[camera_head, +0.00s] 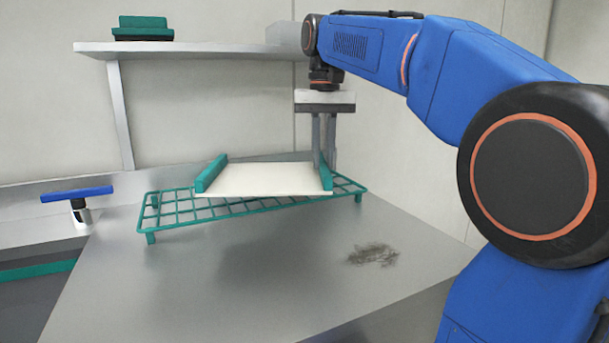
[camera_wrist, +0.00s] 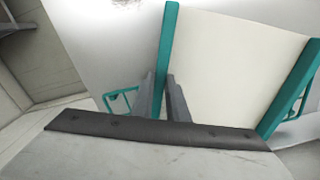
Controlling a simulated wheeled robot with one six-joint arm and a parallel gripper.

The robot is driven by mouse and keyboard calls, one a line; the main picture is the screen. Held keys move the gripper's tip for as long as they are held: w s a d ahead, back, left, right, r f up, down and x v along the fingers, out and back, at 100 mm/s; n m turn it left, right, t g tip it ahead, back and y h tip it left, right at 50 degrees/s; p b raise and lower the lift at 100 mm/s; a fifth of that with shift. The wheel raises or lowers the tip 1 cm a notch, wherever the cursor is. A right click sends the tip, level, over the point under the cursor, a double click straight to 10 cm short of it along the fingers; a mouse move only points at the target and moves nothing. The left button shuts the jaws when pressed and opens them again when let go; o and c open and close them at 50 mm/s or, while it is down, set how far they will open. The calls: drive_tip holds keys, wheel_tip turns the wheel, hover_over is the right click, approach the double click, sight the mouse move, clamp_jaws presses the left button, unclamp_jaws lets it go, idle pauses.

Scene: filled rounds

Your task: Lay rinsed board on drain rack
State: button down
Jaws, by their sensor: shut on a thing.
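The board (camera_head: 265,179) is a cream-white panel with a raised teal strip along each of two opposite edges. My gripper (camera_head: 325,166) points down and is shut on the board's right teal strip. In the wrist view the gripper fingers (camera_wrist: 162,95) sit on either side of that strip, and the board (camera_wrist: 230,70) fills the right half. The drain rack (camera_head: 170,214) is a green wire grid on short legs. The board is over the rack's middle and right part, roughly level. I cannot tell whether it touches the rack. The rack also shows in the wrist view (camera_wrist: 120,101).
The rack stands on a grey metal counter (camera_head: 230,290). A dark scribble-like patch (camera_head: 373,255) lies on the counter at right. A tap with a blue handle (camera_head: 77,194) stands at left by a sink (camera_head: 30,300). A wall shelf (camera_head: 200,49) above holds a teal item (camera_head: 143,28).

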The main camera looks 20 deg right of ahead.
sight(307, 165)
drive_tip(key=w, duration=0.8)
drive_tip(key=shift+w, duration=0.3)
drive_tip(key=shift+s+f, duration=0.1)
drive_tip(key=shift+f, duration=3.2)
drive_tip(key=shift+w+f, duration=0.2)
drive_tip(key=c, duration=1.7)
unclamp_jaws()
drive_tip(key=shift+f, duration=0.1)
drive_tip(key=shift+c, duration=0.2)
